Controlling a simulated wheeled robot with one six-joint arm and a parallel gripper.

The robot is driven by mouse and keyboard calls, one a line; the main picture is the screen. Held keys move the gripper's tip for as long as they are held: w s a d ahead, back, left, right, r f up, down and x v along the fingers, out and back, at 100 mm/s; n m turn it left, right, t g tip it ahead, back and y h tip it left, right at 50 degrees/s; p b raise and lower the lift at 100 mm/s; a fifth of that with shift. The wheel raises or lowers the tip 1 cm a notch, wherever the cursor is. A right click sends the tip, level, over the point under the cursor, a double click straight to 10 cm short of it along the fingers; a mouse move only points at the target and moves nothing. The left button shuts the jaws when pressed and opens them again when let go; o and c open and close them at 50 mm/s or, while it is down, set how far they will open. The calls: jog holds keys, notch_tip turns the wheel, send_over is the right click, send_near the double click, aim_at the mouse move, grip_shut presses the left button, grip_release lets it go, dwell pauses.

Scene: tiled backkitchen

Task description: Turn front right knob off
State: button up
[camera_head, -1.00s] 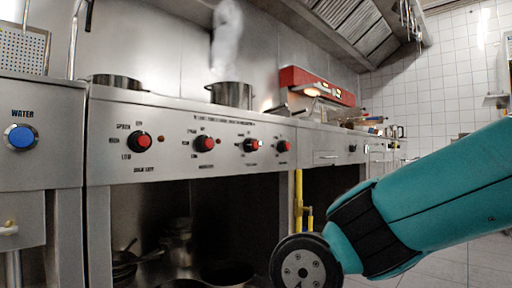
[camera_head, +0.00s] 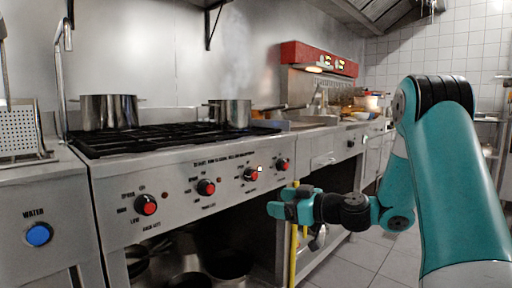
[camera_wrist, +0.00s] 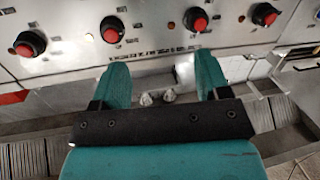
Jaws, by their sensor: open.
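The stove front carries a row of several black knobs with red caps. From left to right in the head view they are the first knob (camera_head: 145,204), the second knob (camera_head: 206,187), the third knob (camera_head: 250,174) and the fourth knob (camera_head: 282,164). In the wrist view the third (camera_wrist: 195,19) and fourth (camera_wrist: 264,14) knobs lie beyond my fingers. My gripper (camera_head: 280,203) is open and empty, below and apart from the panel; its two fingers (camera_wrist: 160,78) show in the wrist view.
A large pot (camera_head: 108,111) and a smaller pot (camera_head: 232,114) stand on the black grates (camera_head: 160,138). A yellow pipe (camera_head: 294,245) runs down beside the stove. The blue water button (camera_head: 39,234) is at the left. Tiled floor (camera_head: 350,262) lies open at the right.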

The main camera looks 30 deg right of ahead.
jog(key=d+r+m+t+h+p, duration=0.1)
jog(key=d+r+t+h, duration=0.15)
jog(key=d, duration=0.35)
jog(key=p, duration=0.4)
send_near(256, 176)
jog(key=x, duration=1)
jog(key=shift+r, duration=0.1)
jog(key=shift+c, duration=0.4)
jog(key=c, duration=0.8)
jog(key=shift+c, duration=0.2)
